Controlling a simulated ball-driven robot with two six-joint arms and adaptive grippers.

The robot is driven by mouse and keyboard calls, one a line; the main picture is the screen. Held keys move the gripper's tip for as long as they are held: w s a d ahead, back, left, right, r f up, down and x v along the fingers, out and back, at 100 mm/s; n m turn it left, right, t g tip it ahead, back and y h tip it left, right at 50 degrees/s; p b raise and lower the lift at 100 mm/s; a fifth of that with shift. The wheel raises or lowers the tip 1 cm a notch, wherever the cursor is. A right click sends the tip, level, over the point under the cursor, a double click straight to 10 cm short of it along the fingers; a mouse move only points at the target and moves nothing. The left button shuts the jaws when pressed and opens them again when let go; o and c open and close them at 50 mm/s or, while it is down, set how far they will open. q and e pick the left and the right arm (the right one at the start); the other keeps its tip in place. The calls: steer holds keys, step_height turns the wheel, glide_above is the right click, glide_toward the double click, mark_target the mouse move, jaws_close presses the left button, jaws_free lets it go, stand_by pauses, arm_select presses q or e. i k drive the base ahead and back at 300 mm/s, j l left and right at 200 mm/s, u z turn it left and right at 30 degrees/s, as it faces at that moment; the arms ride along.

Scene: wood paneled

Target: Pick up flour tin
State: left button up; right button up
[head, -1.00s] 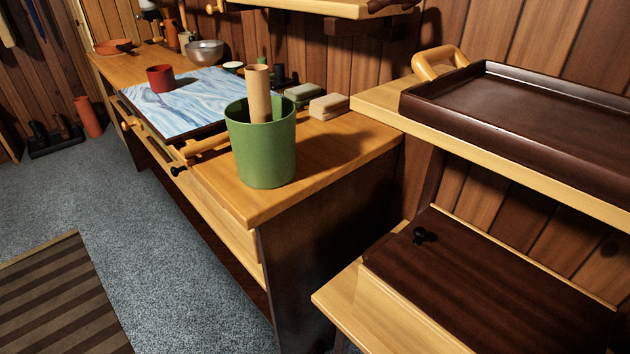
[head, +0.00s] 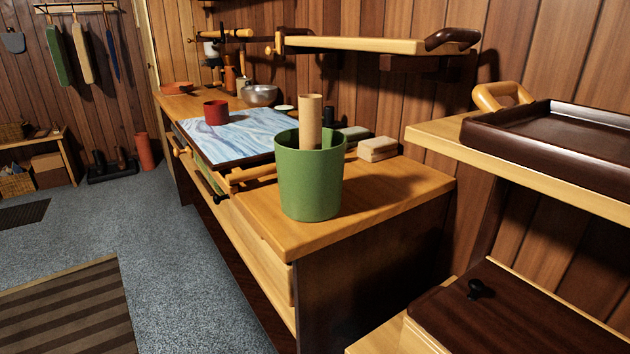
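No thing in the head view is clearly marked as the flour tin. A red round tin or cup (head: 216,112) stands upright on a blue-and-white marbled board (head: 232,143) on the long wooden counter. A larger green round container (head: 309,185) stands at the counter's near end, with a tan wooden cylinder (head: 310,122) sticking up out of it. I cannot tell whether either is the flour tin. Neither of my grippers is in view.
The wooden counter (head: 405,192) runs away along the wall. A steel bowl (head: 259,95) stands behind the board, and a pale block (head: 377,149) lies near the green container. A dark tray (head: 560,150) rests on a shelf at right. Grey floor (head: 180,240) is open at left.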

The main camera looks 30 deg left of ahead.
mark_target(215, 112)
steer(key=j+u, duration=0.1)
steer(key=u, duration=1.55)
